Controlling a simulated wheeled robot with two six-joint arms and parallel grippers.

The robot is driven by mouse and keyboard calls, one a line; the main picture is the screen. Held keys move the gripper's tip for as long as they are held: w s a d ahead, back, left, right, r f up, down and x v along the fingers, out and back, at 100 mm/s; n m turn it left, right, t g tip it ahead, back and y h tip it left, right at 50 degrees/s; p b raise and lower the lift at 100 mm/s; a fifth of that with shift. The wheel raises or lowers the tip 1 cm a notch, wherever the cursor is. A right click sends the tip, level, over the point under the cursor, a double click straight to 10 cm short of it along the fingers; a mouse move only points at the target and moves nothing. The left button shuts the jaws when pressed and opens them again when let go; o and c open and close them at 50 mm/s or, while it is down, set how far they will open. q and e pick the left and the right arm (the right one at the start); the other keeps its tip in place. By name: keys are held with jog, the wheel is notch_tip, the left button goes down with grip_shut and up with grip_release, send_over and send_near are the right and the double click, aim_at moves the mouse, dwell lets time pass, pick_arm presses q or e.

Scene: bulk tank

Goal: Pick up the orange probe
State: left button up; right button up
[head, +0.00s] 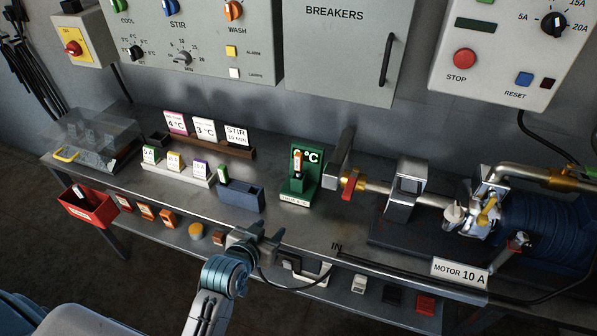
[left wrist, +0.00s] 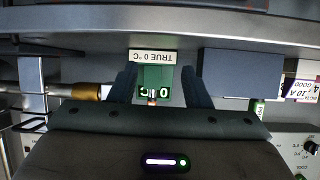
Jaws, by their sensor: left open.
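The orange probe (head: 298,163) is small and stands upright against the green stand (head: 299,189) marked °C, near the middle of the bench. In the left wrist view the green stand (left wrist: 157,77), with a "TRUE 0 °C" label, shows between my fingers, and a small orange-and-white bit of the probe (left wrist: 152,96) shows just above the gripper body. My left gripper (head: 259,236) is open and empty, at the bench's front edge, in front of and left of the stand, apart from it. My right gripper is not in view.
A blue-grey box (head: 240,195) stands left of the stand, and a pipe with a red-handled valve (head: 349,185) stands to its right. A motor (head: 545,225) is at the far right. Label cards stand behind left. The lower front shelf holds small blocks and a cable.

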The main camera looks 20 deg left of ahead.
aim_at(297, 164)
pick_arm(q)
jog(key=w+r+t, duration=0.1)
jog(key=w+r, duration=0.2)
jog(key=w, duration=0.1)
jog(key=w+d+r+t, duration=0.1)
jog(key=w+r+t, duration=0.1)
jog(key=w, duration=0.2)
jog(key=w+d+r+t, duration=0.1)
jog(key=w+r+t, duration=0.1)
jog(key=w+r, duration=0.1)
jog(key=shift+w+r+n+y+p, duration=0.15)
jog(key=shift+w+n+p, duration=0.05)
jog(key=shift+w, duration=0.25)
jog(key=shift+w+r+n+y+p, duration=0.15)
jog(key=shift+w+n+p, duration=0.05)
jog(key=shift+w, duration=0.8)
jog(key=w, duration=0.1)
jog(key=w+p, duration=0.1)
jog(key=w, duration=0.2)
jog(key=shift+w+d+r, duration=0.1)
jog(key=shift+d+r, duration=0.05)
jog(key=shift+d, duration=0.1)
jog(key=shift+w, duration=0.4)
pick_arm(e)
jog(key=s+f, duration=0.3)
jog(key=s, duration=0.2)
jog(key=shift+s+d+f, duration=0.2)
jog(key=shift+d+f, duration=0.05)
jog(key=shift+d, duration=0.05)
